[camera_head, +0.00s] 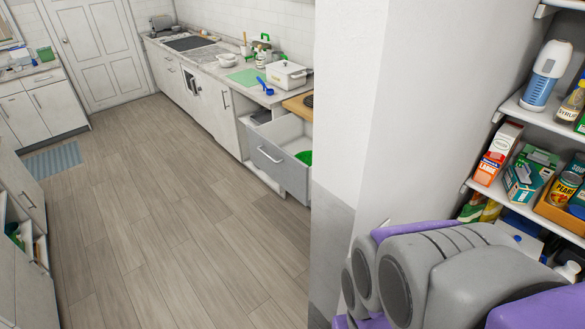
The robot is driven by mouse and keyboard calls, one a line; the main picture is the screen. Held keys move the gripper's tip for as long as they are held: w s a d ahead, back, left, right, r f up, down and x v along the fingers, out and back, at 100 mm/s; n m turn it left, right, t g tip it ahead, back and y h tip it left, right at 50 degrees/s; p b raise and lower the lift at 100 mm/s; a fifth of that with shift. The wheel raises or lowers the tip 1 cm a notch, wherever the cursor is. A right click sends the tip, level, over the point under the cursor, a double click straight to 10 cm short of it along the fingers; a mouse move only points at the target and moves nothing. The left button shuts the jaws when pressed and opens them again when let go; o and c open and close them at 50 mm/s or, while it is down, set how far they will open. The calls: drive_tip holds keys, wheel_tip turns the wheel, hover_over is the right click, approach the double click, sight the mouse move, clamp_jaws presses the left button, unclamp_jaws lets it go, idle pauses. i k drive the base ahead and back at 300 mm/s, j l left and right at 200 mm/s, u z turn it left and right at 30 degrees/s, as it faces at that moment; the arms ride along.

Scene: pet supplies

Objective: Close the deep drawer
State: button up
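The deep drawer (277,168) is pulled out of the counter row in the middle distance. Its grey front has a light bar handle and faces left into the aisle. A green object (304,158) shows inside it, partly hidden. The wall corner in front hides the drawer's right end. My grey and purple arm links fill the lower right, close to the camera and far from the drawer. My gripper itself does not show.
A wall corner (332,235) stands between me and the drawer. Shelves (515,108) with boxes and bottles are close on the right. The wooden floor (165,200) is open along the aisle. Cabinets (22,205) line the left, and a blue mat (52,161) lies further back.

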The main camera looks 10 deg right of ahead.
sight(273, 145)
drive_tip(key=i+j+z, duration=0.15)
drive_tip(key=z, duration=0.3)
drive_tip(key=i+j+z, duration=0.1)
drive_tip(key=j+z, duration=0.2)
drive_tip(key=z, duration=0.15)
drive_tip(key=j+z, duration=0.25)
drive_tip(key=z, duration=0.2)
drive_tip(key=i+j+z, duration=0.1)
drive_tip(key=j+z, duration=0.15)
drive_tip(key=j, duration=1.05)
drive_tip(key=j+z, duration=0.3)
drive_tip(key=j, duration=1.05)
drive_tip(key=k+j, duration=0.1)
drive_tip(key=j, duration=0.5)
